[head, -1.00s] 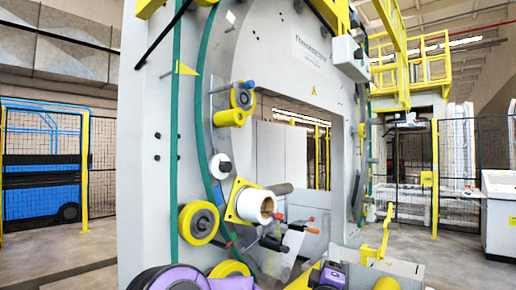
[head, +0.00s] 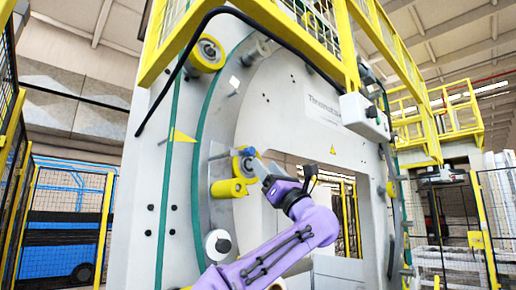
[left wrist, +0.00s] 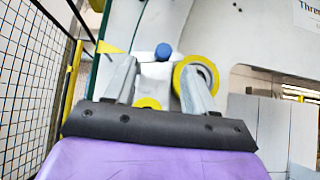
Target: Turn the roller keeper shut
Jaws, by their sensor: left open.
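The roller keeper appears to be the small lever with a blue knob (head: 248,151) beside a yellow roller wheel (head: 238,167) on the machine's face. A yellow cylinder (head: 229,188) sits just below. My left gripper (head: 263,170) is close to the wheel's right side in the head view. In the left wrist view, its two grey fingers (left wrist: 159,84) are spread apart. The blue knob (left wrist: 163,51) shows between and beyond the fingertips, and the yellow wheel (left wrist: 204,64) is partly hidden behind the right finger. I cannot tell whether the fingers touch anything. My right gripper is out of view.
The grey machine frame (head: 300,105) fills the middle, with a large opening at lower right. A yellow railing (head: 390,60) runs overhead. Black mesh fencing (head: 490,200) stands at both sides.

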